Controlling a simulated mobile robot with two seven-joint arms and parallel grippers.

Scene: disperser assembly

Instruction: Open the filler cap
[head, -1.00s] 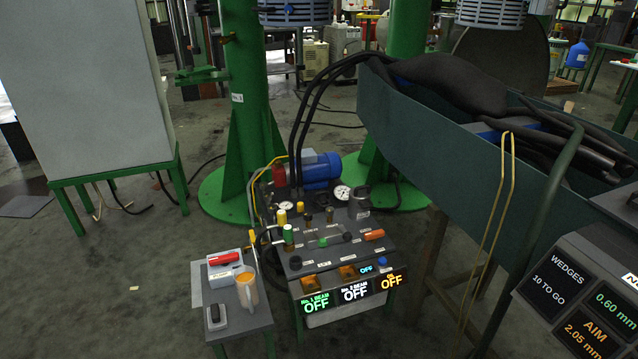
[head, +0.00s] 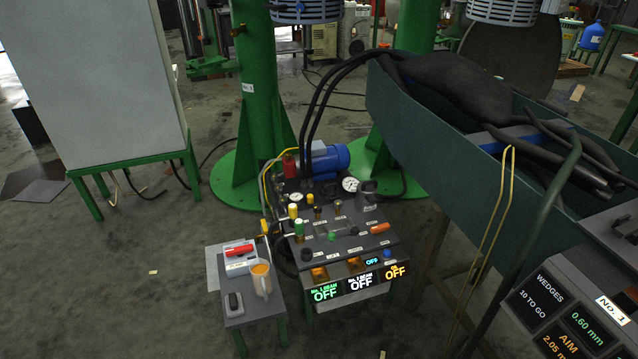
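A hydraulic power unit (head: 345,246) stands in the middle of the head view, with a dark grey top full of small fittings. Near its back right edge is a dark grey cylindrical fitting (head: 367,189), beside a round gauge (head: 350,184). The top also has black knobs (head: 307,255), a green knob (head: 331,236), an orange handle (head: 379,228) and a yellow-topped fitting (head: 293,211). I cannot tell which fitting is the filler cap, since the labels are too small to read. Neither of my grippers is in view.
A small side table (head: 236,316) at the unit's left holds a red-topped box, an amber-filled jug (head: 261,279) and a dark handheld device (head: 233,303). A green trough (head: 430,150) with black hoses and a display console (head: 570,310) stand right.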

